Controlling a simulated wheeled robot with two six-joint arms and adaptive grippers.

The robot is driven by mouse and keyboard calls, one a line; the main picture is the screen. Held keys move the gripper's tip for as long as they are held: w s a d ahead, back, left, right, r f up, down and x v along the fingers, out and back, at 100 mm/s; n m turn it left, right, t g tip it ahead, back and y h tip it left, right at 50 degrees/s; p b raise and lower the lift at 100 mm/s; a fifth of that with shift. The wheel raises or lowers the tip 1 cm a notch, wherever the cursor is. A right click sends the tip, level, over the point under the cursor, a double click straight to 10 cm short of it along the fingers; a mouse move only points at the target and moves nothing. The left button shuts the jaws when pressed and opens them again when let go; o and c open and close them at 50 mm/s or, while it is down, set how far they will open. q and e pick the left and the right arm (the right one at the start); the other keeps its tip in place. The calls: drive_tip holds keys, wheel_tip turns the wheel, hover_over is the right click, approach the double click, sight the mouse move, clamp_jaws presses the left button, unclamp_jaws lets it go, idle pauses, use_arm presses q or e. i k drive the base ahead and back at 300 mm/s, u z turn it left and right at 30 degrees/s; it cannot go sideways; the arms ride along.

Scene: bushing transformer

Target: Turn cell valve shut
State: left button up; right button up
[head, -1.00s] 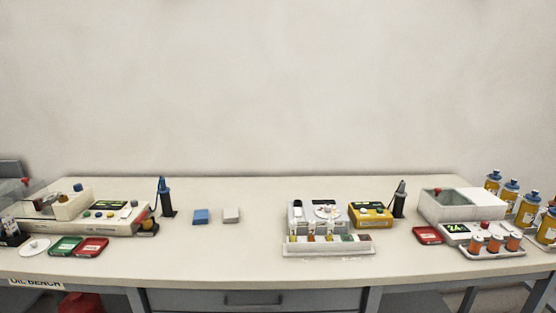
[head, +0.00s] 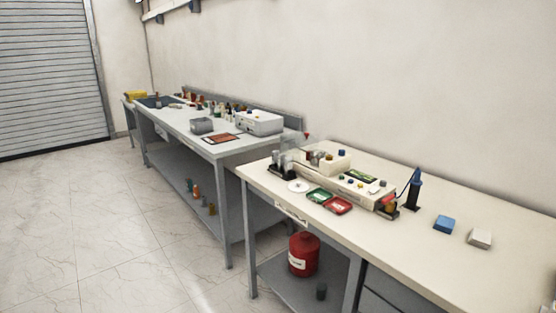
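A cream bench instrument (head: 350,184) with a small green display and several coloured knobs stands at the left end of the cream bench. A raised cream block (head: 329,160) with small dark and reddish-brown parts sits at its back left, with a small red-topped part (head: 307,136) behind it. These parts are too small to tell which is the cell valve or how it is turned. Neither of my grippers shows in the head view.
The cream bench (head: 470,262) holds green (head: 319,195) and red (head: 338,205) trays, a blue-topped pen stand (head: 413,190), a blue block (head: 444,224) and a white block (head: 480,238). A grey bench (head: 205,140) stands beyond. A red can (head: 303,254) sits below. Open tiled floor (head: 120,235) lies left.

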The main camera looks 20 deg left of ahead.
sight(391, 197)
drive_tip(key=u, duration=1.4)
drive_tip(key=i, duration=1.05)
drive_tip(key=z, duration=2.65)
